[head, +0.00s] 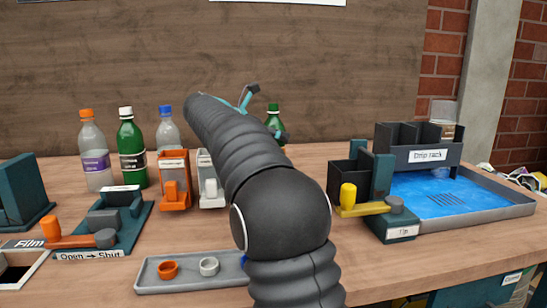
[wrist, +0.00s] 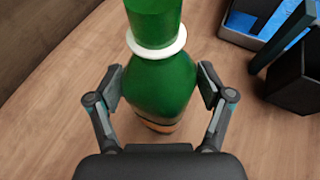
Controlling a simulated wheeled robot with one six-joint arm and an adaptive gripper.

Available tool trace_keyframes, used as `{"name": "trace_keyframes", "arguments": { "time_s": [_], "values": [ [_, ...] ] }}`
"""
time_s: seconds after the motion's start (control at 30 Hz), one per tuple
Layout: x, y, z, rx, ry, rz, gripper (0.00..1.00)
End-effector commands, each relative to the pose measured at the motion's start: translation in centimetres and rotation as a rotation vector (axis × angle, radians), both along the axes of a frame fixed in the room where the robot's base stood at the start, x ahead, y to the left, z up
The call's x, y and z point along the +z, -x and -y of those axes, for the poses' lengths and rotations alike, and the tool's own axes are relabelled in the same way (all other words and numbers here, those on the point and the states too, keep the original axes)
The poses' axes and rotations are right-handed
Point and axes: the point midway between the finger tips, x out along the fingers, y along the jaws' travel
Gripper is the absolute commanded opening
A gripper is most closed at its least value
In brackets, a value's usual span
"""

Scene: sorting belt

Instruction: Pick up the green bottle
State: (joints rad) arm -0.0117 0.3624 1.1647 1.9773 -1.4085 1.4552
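The green bottle (wrist: 162,85) stands upright in the wrist view, with a green cap (wrist: 154,22) and a white ring at its neck. An orange band shows low on it. My gripper (wrist: 160,88) is open around it, one finger on each side, with narrow gaps that make contact hard to judge. In the head view the same bottle (head: 273,117) shows only its top beyond my arm; its body is hidden. Another green bottle (head: 132,150), with a white cap and a label, stands at the left of the table.
Clear bottles with an orange cap (head: 95,150) and a blue cap (head: 167,132) flank the white-capped one. Orange (head: 174,181) and white dispensers stand before them. A drip rack (head: 418,150) and blue-floored tray (head: 465,222) stand at right. Dark bins (wrist: 300,75) sit right of the gripper.

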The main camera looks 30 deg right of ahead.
Motion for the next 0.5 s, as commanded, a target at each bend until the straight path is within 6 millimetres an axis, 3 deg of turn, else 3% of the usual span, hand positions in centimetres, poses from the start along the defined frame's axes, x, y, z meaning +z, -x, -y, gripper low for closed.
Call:
{"name": "trace_keyframes", "arguments": {
  "time_s": [0.03,0.2,0.5],
  "values": [
    [0.00,0.00,-0.01,0.000,0.000,0.000,0.57],
    [-0.01,0.00,-0.01,0.000,0.000,0.000,0.14],
    [0.20,0.00,0.00,0.000,0.000,0.000,0.12]
  ]
}}
